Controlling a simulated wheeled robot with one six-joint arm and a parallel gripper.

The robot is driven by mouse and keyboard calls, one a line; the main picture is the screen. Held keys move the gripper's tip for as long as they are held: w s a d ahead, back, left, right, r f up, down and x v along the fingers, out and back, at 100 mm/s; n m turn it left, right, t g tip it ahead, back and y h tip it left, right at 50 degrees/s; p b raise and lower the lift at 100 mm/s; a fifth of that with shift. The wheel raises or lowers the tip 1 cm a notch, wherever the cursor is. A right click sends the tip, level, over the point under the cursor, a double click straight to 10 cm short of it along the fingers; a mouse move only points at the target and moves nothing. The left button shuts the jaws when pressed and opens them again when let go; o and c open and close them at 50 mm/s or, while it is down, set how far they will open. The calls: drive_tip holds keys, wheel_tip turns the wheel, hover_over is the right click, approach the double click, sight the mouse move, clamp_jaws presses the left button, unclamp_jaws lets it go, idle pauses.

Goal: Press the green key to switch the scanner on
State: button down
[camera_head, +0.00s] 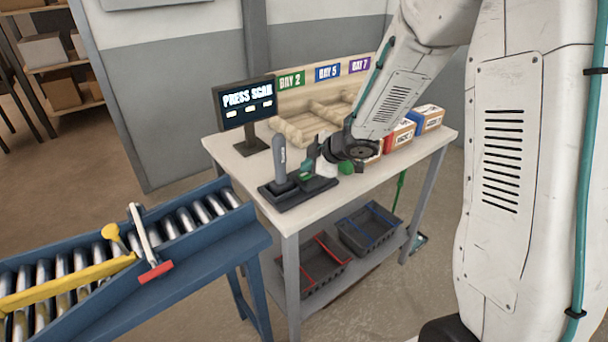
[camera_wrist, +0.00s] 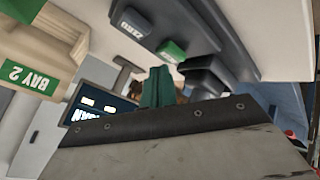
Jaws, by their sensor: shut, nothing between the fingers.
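The green key (camera_wrist: 172,51) sits on the dark scanner base (camera_wrist: 190,22), beside a grey key marked ZERO (camera_wrist: 134,22). In the head view the base (camera_head: 296,195) lies on the near left part of the table, with the grey upright scanner (camera_head: 280,158) at its left side. My gripper (camera_wrist: 157,86) is shut and empty; its fingers point toward the base near the green key. Whether they touch the key cannot be told. In the head view my gripper (camera_head: 316,154) is over the right side of the base.
A monitor (camera_head: 246,103) reading PRESS SCAN stands behind the base. Wooden bay racks (camera_head: 308,124) line the table's back. Boxes (camera_head: 402,133) stand at the right. A small green object (camera_head: 345,168) is close to my wrist. A roller conveyor (camera_head: 110,255) is at left.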

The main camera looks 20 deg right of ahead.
sight(308, 175)
drive_tip(key=shift+f, duration=0.65)
idle(0.7)
idle(0.3)
drive_tip(key=shift+r, duration=0.95)
drive_tip(key=shift+r, duration=2.5)
